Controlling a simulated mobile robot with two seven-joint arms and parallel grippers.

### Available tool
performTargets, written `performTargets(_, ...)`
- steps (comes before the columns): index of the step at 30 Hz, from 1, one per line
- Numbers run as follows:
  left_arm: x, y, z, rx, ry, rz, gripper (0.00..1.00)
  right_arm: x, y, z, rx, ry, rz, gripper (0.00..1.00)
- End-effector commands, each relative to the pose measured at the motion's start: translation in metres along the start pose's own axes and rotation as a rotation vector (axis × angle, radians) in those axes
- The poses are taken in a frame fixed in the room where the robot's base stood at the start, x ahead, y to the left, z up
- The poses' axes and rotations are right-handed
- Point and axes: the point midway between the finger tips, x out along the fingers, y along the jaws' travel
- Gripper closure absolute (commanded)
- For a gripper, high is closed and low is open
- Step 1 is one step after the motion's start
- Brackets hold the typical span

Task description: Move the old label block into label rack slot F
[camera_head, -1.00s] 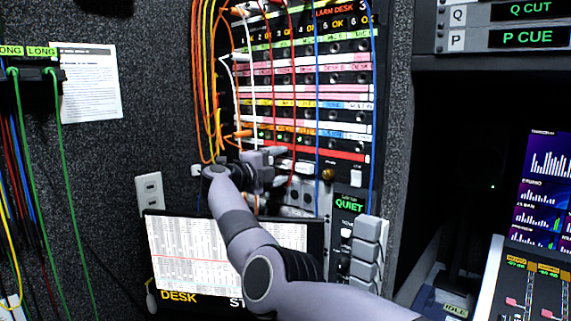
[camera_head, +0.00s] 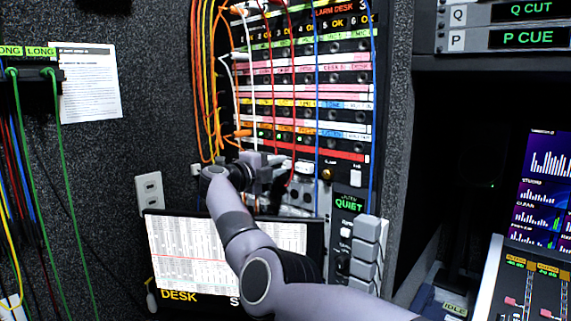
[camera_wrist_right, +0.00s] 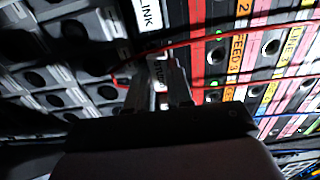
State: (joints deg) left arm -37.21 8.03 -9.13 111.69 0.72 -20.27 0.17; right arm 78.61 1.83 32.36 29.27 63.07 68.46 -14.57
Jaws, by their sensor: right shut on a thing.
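My right gripper (camera_head: 276,172) is at the lower part of the patch panel, below its red strip. In the right wrist view the gripper (camera_wrist_right: 162,82) is shut on a small block with a white label (camera_wrist_right: 160,73), which I take as the old label block. Most of the block is hidden between the fingers, and its lettering is too small to read. In the head view I cannot clearly separate the block from the gripper. I cannot make out which place is label rack slot F. My left gripper is not in view.
The patch panel (camera_head: 345,92) carries label strips and hanging cables. A red cable (camera_wrist_right: 195,42) passes close by the fingers in the wrist view. Black sockets (camera_wrist_right: 68,62) lie left of the fingers. A screen (camera_head: 180,255) stands below, and grey blocks (camera_head: 367,250) are stacked at right.

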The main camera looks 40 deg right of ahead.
Motion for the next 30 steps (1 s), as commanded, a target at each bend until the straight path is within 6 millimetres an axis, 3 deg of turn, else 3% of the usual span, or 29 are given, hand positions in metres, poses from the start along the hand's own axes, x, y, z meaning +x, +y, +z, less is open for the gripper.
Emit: performTargets(30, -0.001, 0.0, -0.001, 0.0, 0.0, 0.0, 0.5, -0.043, 0.0, 0.001, 0.001, -0.002, 0.0, 1.0)
